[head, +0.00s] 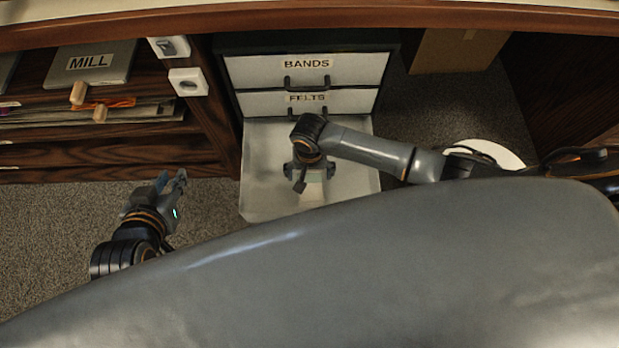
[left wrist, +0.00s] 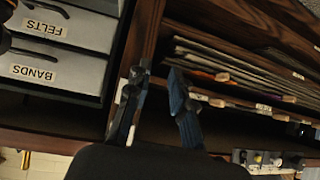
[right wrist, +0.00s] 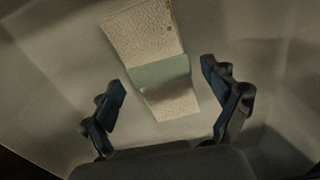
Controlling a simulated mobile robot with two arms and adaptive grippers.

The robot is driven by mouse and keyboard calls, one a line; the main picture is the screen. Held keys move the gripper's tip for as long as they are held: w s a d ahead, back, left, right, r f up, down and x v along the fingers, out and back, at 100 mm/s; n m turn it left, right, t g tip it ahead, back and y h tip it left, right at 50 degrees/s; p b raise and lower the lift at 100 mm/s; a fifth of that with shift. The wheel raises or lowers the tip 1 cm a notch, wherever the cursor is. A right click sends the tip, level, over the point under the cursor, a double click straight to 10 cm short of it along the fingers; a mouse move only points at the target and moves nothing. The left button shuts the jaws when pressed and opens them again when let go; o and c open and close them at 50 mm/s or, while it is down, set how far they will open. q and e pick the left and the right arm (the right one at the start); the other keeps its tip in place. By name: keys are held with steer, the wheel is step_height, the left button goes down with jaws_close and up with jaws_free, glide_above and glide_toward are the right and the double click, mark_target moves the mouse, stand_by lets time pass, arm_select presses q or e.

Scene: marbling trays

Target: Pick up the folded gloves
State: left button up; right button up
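The folded gloves (right wrist: 158,70) lie in the open bottom drawer (head: 262,200) as a beige, textured bundle with a pale green band. In the head view the gloves (head: 312,190) show partly beneath my right gripper. My right gripper (head: 309,172) is over the drawer. In the right wrist view my right gripper (right wrist: 162,78) is open, with one finger on each side of the gloves and a gap to both. My left gripper (head: 173,181) is out left of the drawer, over the floor. In the left wrist view my left gripper (left wrist: 158,75) is open and empty.
Closed drawers labelled BANDS (head: 250,68) and FELTS (head: 255,103) sit above the open drawer. A wooden shelf unit (head: 210,110) with stacked sheets stands left. A cardboard box (head: 455,50) and a white round object (head: 490,153) are at right. Carpet is clear left of the drawer.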

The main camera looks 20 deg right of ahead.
steer(key=c, duration=0.9)
steer(key=shift+r, duration=0.1)
steer(key=shift+c, duration=0.2)
